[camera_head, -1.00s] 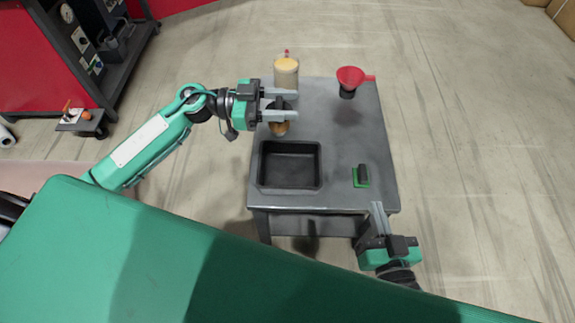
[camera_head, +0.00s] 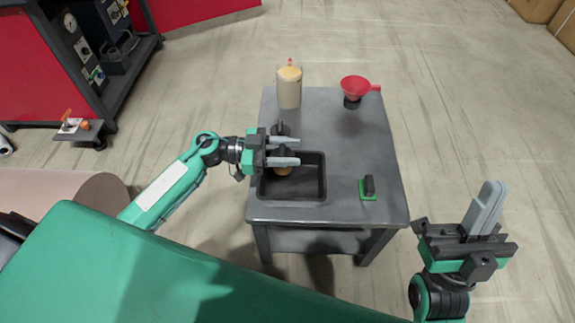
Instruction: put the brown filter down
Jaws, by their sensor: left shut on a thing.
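The brown filter (camera_head: 283,171) shows as a small brown round part below my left gripper's fingers, with a dark part above them. My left gripper (camera_head: 284,152) is shut on it, and the fingers hide its middle. The filter is over or inside the black tray (camera_head: 292,196), towards the tray's left back part. I cannot tell whether it touches the tray's floor. My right gripper (camera_head: 485,210) is empty, off the table's right front corner, with its fingers together.
The grey table (camera_head: 345,150) also holds a clear container (camera_head: 289,92) with tan contents at the back, a red funnel (camera_head: 355,84) on a dark base at the back right, and a green block with a black handle (camera_head: 368,188) at the right. The table's middle is clear.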

